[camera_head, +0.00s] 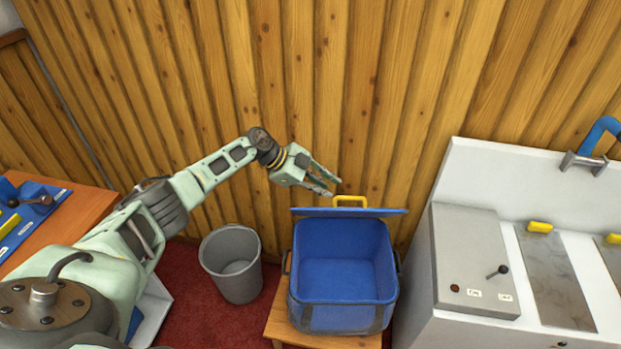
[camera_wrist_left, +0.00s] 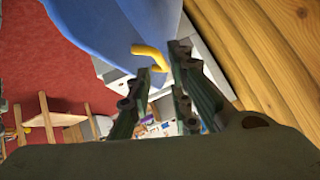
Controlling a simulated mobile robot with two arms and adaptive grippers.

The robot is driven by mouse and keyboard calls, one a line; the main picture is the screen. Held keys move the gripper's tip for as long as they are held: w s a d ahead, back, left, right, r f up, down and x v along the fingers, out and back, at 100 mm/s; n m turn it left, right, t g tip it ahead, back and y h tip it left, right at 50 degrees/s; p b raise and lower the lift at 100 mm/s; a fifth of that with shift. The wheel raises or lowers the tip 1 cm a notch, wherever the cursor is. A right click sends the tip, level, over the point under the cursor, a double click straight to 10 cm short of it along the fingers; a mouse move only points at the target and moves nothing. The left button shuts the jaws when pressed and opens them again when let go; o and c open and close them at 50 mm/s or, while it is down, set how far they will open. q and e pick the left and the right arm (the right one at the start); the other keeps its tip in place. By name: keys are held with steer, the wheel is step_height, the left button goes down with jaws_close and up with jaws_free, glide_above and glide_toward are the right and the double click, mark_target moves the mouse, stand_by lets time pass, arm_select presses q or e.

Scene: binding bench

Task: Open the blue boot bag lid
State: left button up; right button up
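The blue boot bag (camera_head: 343,280) stands on a small wooden stool, with its empty blue inside showing. Its lid (camera_head: 305,212) is up at the back rim, seen nearly edge-on, with a yellow handle (camera_head: 350,201) on top. My left gripper (camera_head: 328,184) is just above and left of the handle, near the wall, and looks apart from it. In the left wrist view its fingers (camera_wrist_left: 160,62) are spread and empty, with the yellow handle (camera_wrist_left: 150,57) beyond the tips and the blue lid (camera_wrist_left: 100,22) behind. My right gripper is not in view.
A grey bin (camera_head: 232,262) stands left of the stool (camera_head: 278,322) on red carpet. A grey and white machine (camera_head: 470,262) stands close on the right. The plank wall (camera_head: 350,90) is close behind the bag. A wooden table (camera_head: 65,215) is at the left.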

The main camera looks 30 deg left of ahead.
arm_select(q)
steer(key=v, duration=0.5)
steer(key=shift+s+a+r, duration=0.1)
steer(key=shift+s+a, duration=0.05)
steer(key=shift+a, duration=0.05)
